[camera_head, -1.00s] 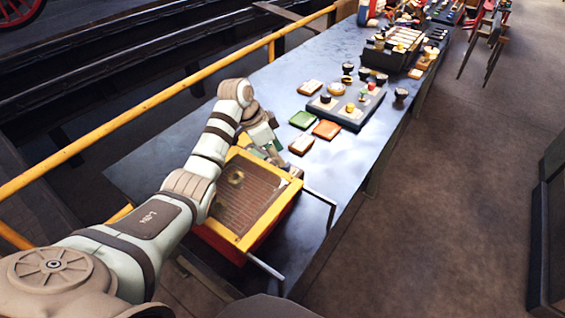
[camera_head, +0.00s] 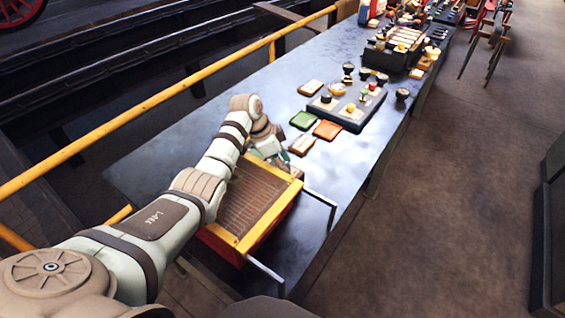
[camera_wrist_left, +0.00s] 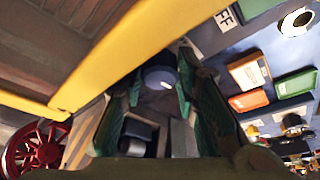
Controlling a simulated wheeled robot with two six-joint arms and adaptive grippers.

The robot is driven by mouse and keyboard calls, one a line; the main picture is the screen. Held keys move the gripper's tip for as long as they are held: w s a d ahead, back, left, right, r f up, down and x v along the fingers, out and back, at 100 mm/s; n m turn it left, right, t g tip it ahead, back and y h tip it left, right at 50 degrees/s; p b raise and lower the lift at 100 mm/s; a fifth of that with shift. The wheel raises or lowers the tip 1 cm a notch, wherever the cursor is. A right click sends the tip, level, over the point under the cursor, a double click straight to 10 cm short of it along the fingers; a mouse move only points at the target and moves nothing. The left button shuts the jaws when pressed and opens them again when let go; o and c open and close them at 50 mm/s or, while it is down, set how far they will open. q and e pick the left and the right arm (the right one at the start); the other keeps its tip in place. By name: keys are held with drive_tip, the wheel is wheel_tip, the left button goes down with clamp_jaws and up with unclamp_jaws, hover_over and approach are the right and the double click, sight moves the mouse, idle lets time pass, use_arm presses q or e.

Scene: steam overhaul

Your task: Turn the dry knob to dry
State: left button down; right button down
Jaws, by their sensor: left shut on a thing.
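The box (camera_head: 262,235) has a yellow top frame, a mesh top and red sides, and stands at the near end of the bench. My left gripper (camera_head: 266,152) reaches over its far edge. In the left wrist view the green fingers of this gripper (camera_wrist_left: 158,95) stand either side of a dark round knob (camera_wrist_left: 160,77) and appear shut on it. The knob is hidden in the head view. A white label (camera_wrist_left: 228,17) with the letters "FF" shows near it; which way the knob points I cannot tell. My right gripper is out of view.
Green (camera_head: 303,120) and orange (camera_head: 327,130) tiles lie just beyond the box. A grey panel (camera_head: 322,108) with small knobs stands behind them. A yellow rail (camera_head: 150,105) runs along the left. Two metal handles (camera_head: 322,197) stick out from the box's right side.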

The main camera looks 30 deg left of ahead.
use_arm(q)
drive_tip(key=shift+m, duration=0.4)
drive_tip(key=c, duration=1.5)
unclamp_jaws()
drive_tip(key=shift+w, duration=0.1)
drive_tip(key=shift+c, duration=0.2)
drive_tip(key=v, duration=1.2)
drive_tip(key=shift+a, duration=0.1)
